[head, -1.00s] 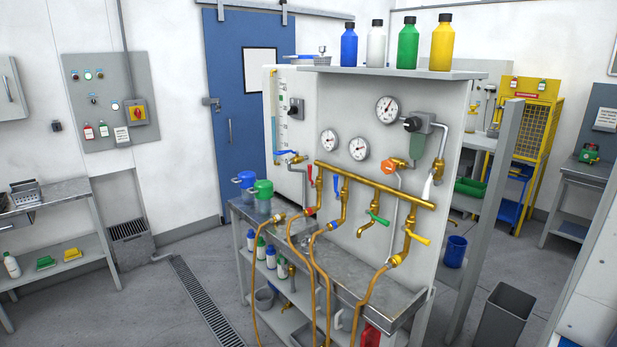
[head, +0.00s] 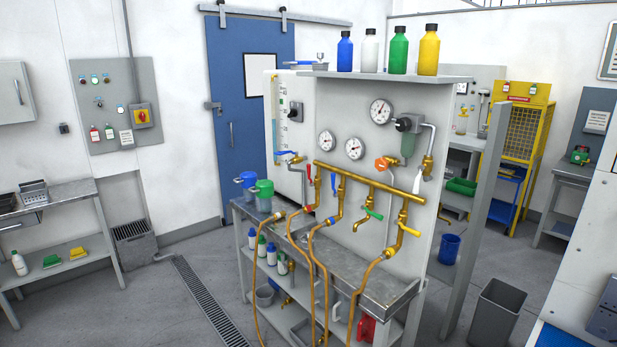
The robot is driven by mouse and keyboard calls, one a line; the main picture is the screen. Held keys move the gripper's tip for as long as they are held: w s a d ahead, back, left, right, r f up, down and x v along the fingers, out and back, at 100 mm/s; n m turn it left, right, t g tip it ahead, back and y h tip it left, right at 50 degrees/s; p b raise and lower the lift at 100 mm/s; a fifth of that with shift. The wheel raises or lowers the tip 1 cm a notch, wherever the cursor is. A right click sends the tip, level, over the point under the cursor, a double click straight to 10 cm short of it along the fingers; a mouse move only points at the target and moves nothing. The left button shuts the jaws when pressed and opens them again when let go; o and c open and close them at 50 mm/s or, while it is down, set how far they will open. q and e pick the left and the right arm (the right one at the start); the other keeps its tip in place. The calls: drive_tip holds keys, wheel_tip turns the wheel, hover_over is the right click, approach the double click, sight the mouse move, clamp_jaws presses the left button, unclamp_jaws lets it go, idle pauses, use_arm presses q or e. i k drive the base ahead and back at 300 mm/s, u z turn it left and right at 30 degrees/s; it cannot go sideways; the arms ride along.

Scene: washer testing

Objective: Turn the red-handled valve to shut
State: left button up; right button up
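The red-handled valve (head: 310,175) is on the left end of the brass manifold pipe (head: 370,182) on the white test panel. Its small red lever stands roughly upright, along the pipe. To its right are a blue lever (head: 334,182), a green lever (head: 374,213), a yellow lever (head: 410,229) and a white lever (head: 417,183). Hoses hang from several of the brass outlets below the manifold. Neither of my grippers shows in the head view.
A metal bench (head: 375,287) juts out below the panel. A grey post (head: 476,215) and a dark bin (head: 497,310) stand to its right. The floor with a drain grate (head: 210,305) is clear to the left. A white wall panel (head: 575,280) is close on the right.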

sight(308, 166)
drive_tip(key=u, duration=1.3)
drive_tip(key=i, duration=1.9)
drive_tip(key=z, duration=0.4)
